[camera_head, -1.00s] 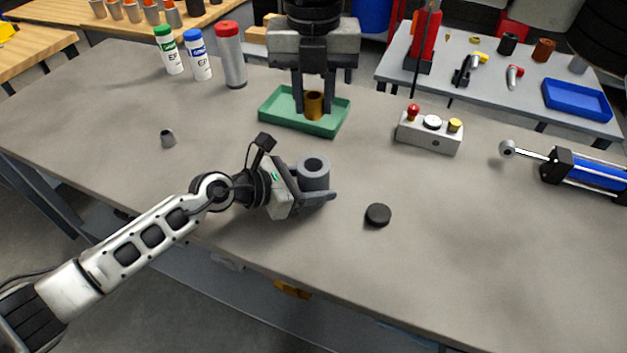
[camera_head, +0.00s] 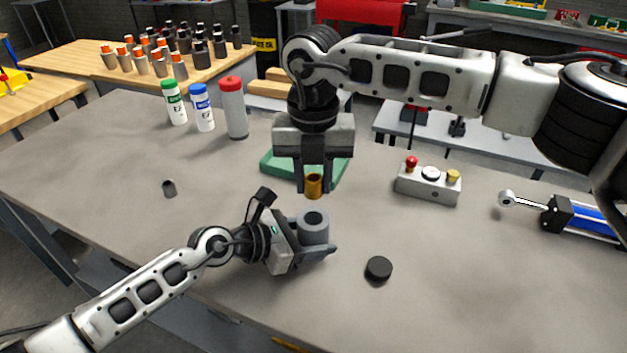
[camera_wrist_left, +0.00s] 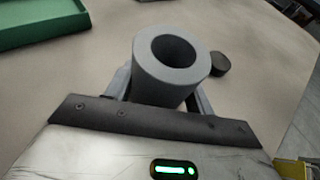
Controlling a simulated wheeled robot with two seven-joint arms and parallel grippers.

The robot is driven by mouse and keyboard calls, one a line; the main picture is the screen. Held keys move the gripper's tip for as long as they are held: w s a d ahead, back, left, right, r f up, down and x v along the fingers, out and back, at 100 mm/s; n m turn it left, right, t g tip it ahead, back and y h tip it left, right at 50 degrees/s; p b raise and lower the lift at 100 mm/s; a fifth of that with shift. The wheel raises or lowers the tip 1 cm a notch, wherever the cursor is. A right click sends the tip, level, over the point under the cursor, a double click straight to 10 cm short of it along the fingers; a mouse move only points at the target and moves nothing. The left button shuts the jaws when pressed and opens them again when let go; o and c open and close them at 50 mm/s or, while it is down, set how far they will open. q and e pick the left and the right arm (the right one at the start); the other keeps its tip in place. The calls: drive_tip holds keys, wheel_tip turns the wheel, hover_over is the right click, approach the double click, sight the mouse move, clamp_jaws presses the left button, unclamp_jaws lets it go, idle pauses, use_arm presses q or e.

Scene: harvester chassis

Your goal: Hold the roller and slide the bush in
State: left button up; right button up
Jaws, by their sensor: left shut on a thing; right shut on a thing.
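The grey roller (camera_head: 313,229) stands upright on the table, its round bore facing up. My left gripper (camera_head: 318,250) is shut on it from the left side. In the left wrist view the roller (camera_wrist_left: 168,80) sits between the fingers with its bore open and empty. My right gripper (camera_head: 314,182) points straight down and is shut on the bronze bush (camera_head: 313,188). The bush hangs upright above and slightly behind the roller, apart from it. The bush does not show in the left wrist view.
The green tray (camera_head: 272,163) lies behind the bush. A black disc (camera_head: 378,268) lies right of the roller. A button box (camera_head: 428,184) and a cylinder with a rod (camera_head: 585,217) are on the right.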

drive_tip(key=shift+f, duration=2.45)
drive_tip(key=shift+f, duration=0.6)
drive_tip(key=o, duration=1.1)
wheel_tip(320, 180, up, 12)
drive_tip(key=shift+r, duration=0.1)
use_arm(q)
drive_tip(key=o, duration=1.5)
drive_tip(key=shift+c, duration=0.2)
